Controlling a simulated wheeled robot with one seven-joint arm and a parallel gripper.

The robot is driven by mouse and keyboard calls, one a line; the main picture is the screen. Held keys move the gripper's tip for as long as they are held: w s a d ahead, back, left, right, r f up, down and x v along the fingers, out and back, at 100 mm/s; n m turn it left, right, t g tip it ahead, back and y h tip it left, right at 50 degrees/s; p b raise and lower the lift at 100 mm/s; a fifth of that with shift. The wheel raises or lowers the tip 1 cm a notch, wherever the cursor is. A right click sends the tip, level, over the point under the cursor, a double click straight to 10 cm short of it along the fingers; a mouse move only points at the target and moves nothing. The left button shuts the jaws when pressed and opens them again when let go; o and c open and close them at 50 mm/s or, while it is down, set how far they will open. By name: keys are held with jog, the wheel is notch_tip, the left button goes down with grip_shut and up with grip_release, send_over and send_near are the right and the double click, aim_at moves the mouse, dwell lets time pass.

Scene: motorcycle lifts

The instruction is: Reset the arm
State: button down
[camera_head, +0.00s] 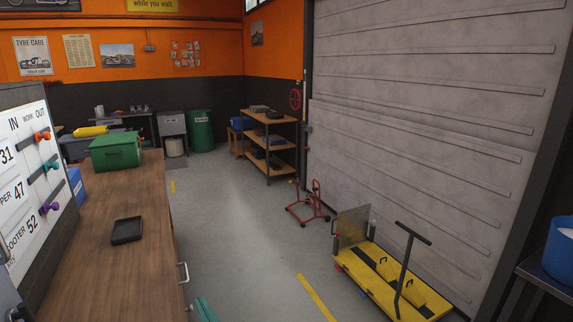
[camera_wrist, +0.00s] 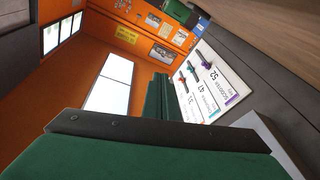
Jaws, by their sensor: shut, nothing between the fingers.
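My gripper (camera_wrist: 161,80) shows in the wrist view as dark green fingers close together, with a green body and dark plate below them. It is shut and empty. Behind it in the wrist view is the white board (camera_wrist: 218,88), appearing turned on its side, with coloured knobs. I see no contact between the fingers and the board, though the exact gap is hard to judge. My gripper cannot be made out clearly in the head view.
A wooden bench (camera_head: 130,255) holds a black tray (camera_head: 127,230) and a green toolbox (camera_head: 115,150). A yellow lift cart (camera_head: 385,280) stands right, near the shutter door (camera_head: 430,110). A red stand (camera_head: 308,207) and shelf (camera_head: 270,142) lie beyond. The middle floor is clear.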

jog(key=s+d+f+m+t+h, duration=0.25)
jog(key=d+f+m+h, duration=0.45)
jog(key=d, duration=0.5)
jog(key=s+d+f+m+h, duration=0.3)
jog(key=s+d+f, duration=0.2)
jog(key=s+f, duration=0.35)
jog(key=s+d+f+g+h, duration=0.1)
jog(key=s+f, duration=0.1)
jog(key=s, duration=1.2)
jog(key=s+d+f+m+g+h, duration=0.1)
jog(key=s+f+g, duration=0.1)
jog(key=s, duration=1.3)
jog(key=shift+d+m, duration=0.3)
jog(key=shift+f, duration=0.1)
